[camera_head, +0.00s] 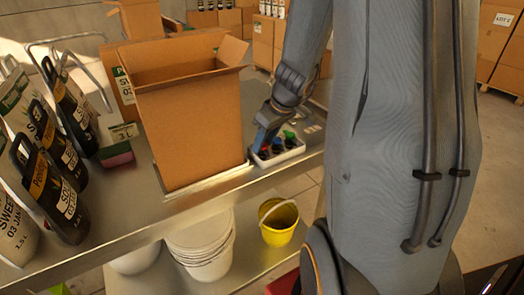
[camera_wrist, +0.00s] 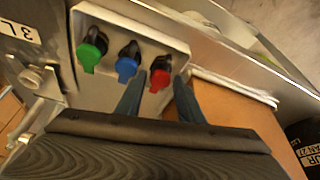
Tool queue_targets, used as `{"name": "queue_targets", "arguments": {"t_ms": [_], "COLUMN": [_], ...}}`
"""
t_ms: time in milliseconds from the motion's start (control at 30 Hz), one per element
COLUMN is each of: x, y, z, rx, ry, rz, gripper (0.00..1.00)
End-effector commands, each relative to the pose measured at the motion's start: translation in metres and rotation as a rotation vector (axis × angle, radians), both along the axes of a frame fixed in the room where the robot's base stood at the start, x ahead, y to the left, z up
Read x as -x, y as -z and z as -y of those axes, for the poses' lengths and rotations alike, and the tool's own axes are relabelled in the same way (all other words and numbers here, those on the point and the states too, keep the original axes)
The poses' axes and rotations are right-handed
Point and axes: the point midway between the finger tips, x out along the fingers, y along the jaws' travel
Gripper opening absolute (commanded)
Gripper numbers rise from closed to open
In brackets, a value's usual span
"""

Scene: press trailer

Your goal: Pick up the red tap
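The red tap (camera_wrist: 160,80) has a red handle on a dark body and sits in a white tray (camera_wrist: 172,42). In the wrist view it lies between the tips of my open gripper (camera_wrist: 160,84), with a blue finger on each side and no clear contact. A blue tap (camera_wrist: 127,67) and a green tap (camera_wrist: 91,52) sit beside it in the same tray. In the head view the red tap (camera_head: 264,154) is at the tray's left end, with my gripper (camera_head: 260,140) right above it and partly covering it.
A tall open cardboard box (camera_head: 195,135) stands close to the left of the tray on the metal table (camera_head: 125,195). Black bottles (camera_head: 60,140) stand at the far left. White buckets (camera_head: 203,245) and a yellow bucket (camera_head: 279,223) sit on the lower shelf.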

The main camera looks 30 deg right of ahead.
Motion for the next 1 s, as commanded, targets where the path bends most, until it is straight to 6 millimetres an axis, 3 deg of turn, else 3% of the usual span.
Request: {"name": "queue_targets", "arguments": {"t_ms": [200,400,733,1000], "x": [0.0,0.0,-0.001,-0.001], "y": [0.001,0.0,-0.007,-0.054], "z": [0.0,0.0,0.0,0.0], "rx": [0.0,0.0,0.002,0.004], "ry": [0.0,0.0,-0.002,-0.002], "rz": [0.0,0.0,0.004,0.004], "gripper": [0.34,0.03,0.03,0.03]}}
